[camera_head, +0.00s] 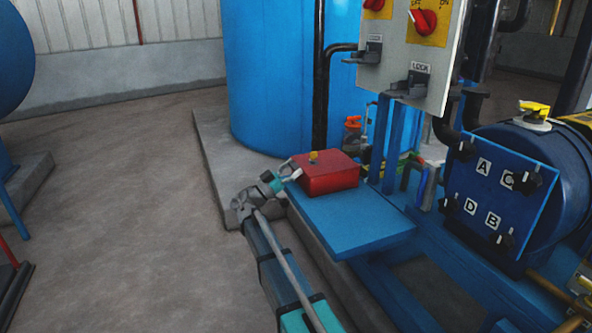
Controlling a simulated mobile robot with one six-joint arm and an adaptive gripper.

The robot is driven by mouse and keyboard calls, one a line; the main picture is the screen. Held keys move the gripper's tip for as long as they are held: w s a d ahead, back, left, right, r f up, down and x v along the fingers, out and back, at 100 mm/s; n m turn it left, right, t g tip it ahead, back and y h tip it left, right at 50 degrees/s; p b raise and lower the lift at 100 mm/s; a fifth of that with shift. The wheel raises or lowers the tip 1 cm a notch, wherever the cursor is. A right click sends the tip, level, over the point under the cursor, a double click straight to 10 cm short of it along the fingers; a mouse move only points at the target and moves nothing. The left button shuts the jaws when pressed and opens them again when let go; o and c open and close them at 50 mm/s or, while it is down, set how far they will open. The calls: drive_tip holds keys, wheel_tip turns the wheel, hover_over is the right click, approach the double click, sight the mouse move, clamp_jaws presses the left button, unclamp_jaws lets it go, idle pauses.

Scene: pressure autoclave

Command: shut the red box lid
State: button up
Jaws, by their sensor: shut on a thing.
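The red box (333,184) stands on the blue shelf. Its red lid (328,164) lies flat across the top, with a small yellow knob on it. I cannot tell whether a narrow gap is left under the lid. My gripper (290,176) is at the left edge of the box, level with the lid. It is shut on what looks like the lid's left edge, where a small pale part shows. The fingertips are small in this view, and the exact contact is hard to make out.
The blue shelf (352,226) is clear in front of the box. Blue posts and a grey control panel (412,50) rise behind it at the right. A large blue tank (275,75) stands behind. The blue vessel's lettered plate (500,190) is at the right.

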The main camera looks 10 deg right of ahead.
drive_tip(key=shift+f, duration=0.15)
drive_tip(key=o, duration=1.1)
drive_tip(key=shift+w+f, duration=0.1)
drive_tip(key=shift+f, duration=0.05)
drive_tip(key=shift+c, duration=0.2)
